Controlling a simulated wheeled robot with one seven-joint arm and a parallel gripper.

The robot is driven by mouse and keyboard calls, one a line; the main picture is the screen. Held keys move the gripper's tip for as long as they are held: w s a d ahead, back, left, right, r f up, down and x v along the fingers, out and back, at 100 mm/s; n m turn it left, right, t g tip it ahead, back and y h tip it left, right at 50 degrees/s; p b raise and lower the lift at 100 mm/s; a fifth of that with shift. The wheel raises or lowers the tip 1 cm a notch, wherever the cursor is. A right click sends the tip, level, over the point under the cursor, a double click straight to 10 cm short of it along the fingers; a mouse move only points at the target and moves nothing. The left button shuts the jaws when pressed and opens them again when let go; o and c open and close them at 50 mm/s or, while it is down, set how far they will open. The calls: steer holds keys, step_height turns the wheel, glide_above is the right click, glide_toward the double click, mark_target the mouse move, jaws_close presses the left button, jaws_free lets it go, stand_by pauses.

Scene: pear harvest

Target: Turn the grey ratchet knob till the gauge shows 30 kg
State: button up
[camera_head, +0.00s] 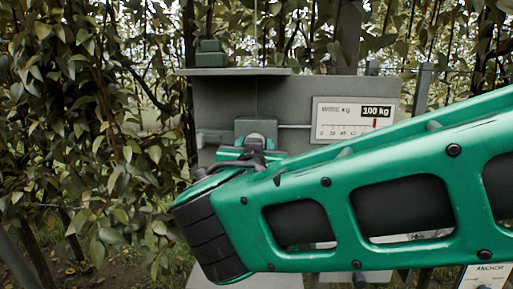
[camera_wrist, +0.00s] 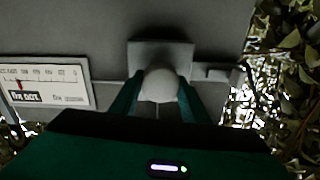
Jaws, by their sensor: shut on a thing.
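The grey ratchet knob (camera_wrist: 161,82) sits in front of a grey block on the panel. In the wrist view my gripper (camera_wrist: 160,92) has a green finger on each side of it, shut on it. In the head view the knob's pale top (camera_head: 255,138) shows just above my gripper (camera_head: 250,154), and my arm hides much of the rest. The white gauge (camera_head: 355,120) is to the right on the same panel. Its box reads 100 kg, with a red pointer near the scale's right end. The gauge also shows upside down in the wrist view (camera_wrist: 62,91).
The grey panel (camera_head: 222,100) has a shelf (camera_head: 238,72) on top with a green block (camera_head: 209,54) on it. A thin rod runs from the knob's block toward the gauge. Leafy branches (camera_head: 75,120) crowd the left. An ANCHOR sign (camera_head: 487,276) is at lower right.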

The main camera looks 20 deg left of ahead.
steer(key=n, duration=0.5)
steer(key=shift+a+f, duration=0.1)
steer(key=shift+f, duration=0.1)
steer(key=n, duration=0.5)
steer(key=shift+s+a+f+n+h, duration=0.1)
steer(key=shift+n+h, duration=0.2)
steer(key=n, duration=0.5)
steer(key=shift+f, duration=0.1)
steer(key=n, duration=0.5)
steer(key=shift+f+n, duration=0.2)
steer(key=shift+n, duration=0.1)
steer(key=o, duration=1.1)
steer(key=shift+c, duration=0.2)
steer(key=shift+r, duration=0.15)
